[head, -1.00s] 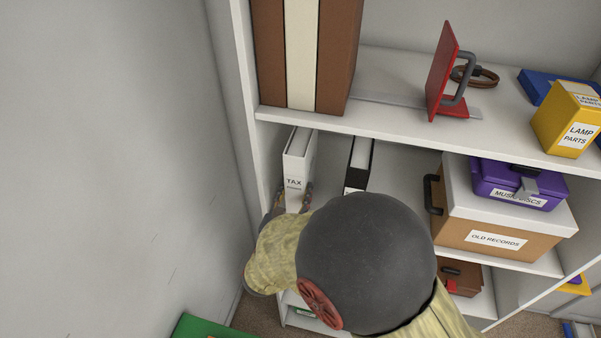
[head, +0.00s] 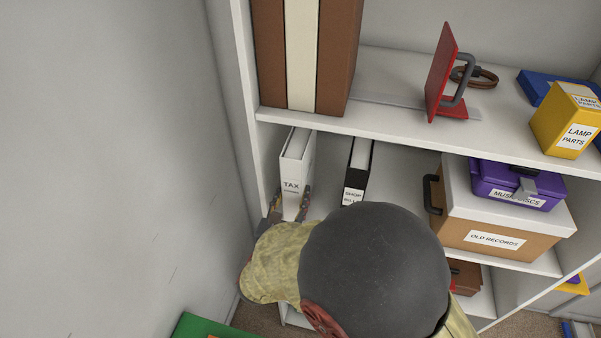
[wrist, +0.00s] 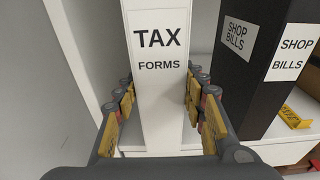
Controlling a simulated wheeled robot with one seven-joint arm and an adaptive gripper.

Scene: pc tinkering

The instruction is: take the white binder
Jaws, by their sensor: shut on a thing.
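The white binder (head: 294,172) labelled TAX FORMS stands upright at the left end of the middle shelf. It also shows in the wrist view (wrist: 158,85), its spine facing me. My gripper (wrist: 160,112) has one finger on each side of the binder's lower spine and is shut on it. In the head view my gripper (head: 289,208) shows only in part, as my own arm hides the rest.
A black SHOP BILLS binder (head: 358,168) stands just right of the white one, with a gap between. The shelf's side panel (head: 250,110) is close on the left. The upper shelf board (head: 390,135) runs above. An OLD RECORDS box (head: 490,235) sits further right.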

